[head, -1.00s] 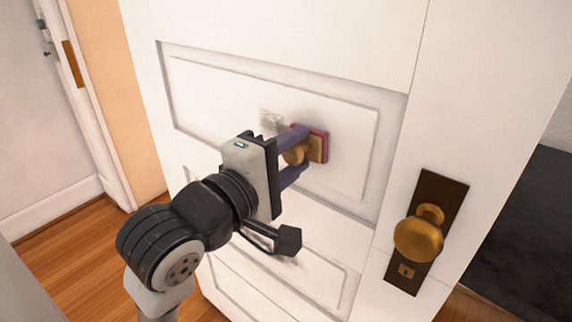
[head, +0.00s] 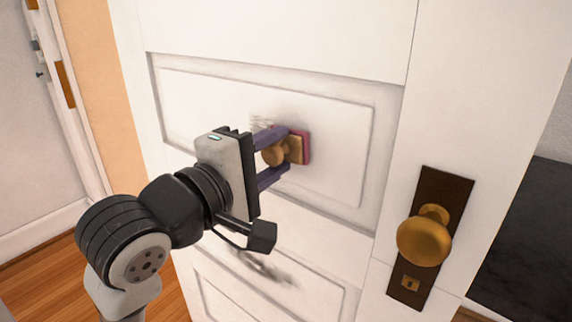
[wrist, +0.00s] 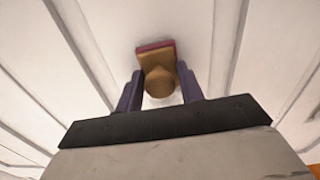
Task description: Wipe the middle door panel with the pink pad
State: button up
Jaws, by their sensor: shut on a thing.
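The pink pad (head: 306,147) has a wooden backing and a round wooden knob, and lies against the middle door panel (head: 340,130) of the white door. My gripper (head: 274,160) is shut on the knob, one purple finger on each side. In the wrist view the pad's pink edge (wrist: 155,46) shows above the wooden block, with the knob (wrist: 160,82) between the fingers. A grey smudge (head: 262,122) shows on the panel just left of and above the pad. The pad's wiping face is hidden against the door.
A brass doorknob (head: 424,240) on a dark plate sticks out at the right of the door. A lower panel (head: 225,298) lies below. A dark surface (head: 530,250) shows beyond the door's right edge. Wooden floor (head: 40,275) is at the lower left.

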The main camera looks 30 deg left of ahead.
jog(key=a+b, duration=0.1)
jog(key=a, duration=0.4)
jog(key=w+a+b, duration=0.1)
jog(key=a, duration=0.1)
jog(key=shift+w+a+b, duration=0.1)
jog(key=shift+a+b, duration=0.2)
jog(key=shift+a, duration=0.1)
jog(key=shift+r, duration=0.15)
jog(key=shift+r, duration=0.1)
jog(key=shift+s+d+b, duration=0.2)
jog(key=shift+d+b, duration=0.35)
jog(key=shift+d, duration=1.3)
jog(key=shift+s+d+b, duration=0.25)
jog(key=shift+d+b, duration=0.25)
jog(key=shift+d, duration=1.4)
jog(key=shift+s+d+b, duration=0.2)
jog(key=shift+d+b, duration=0.35)
jog(key=shift+d, duration=1.3)
jog(key=shift+b, duration=0.3)
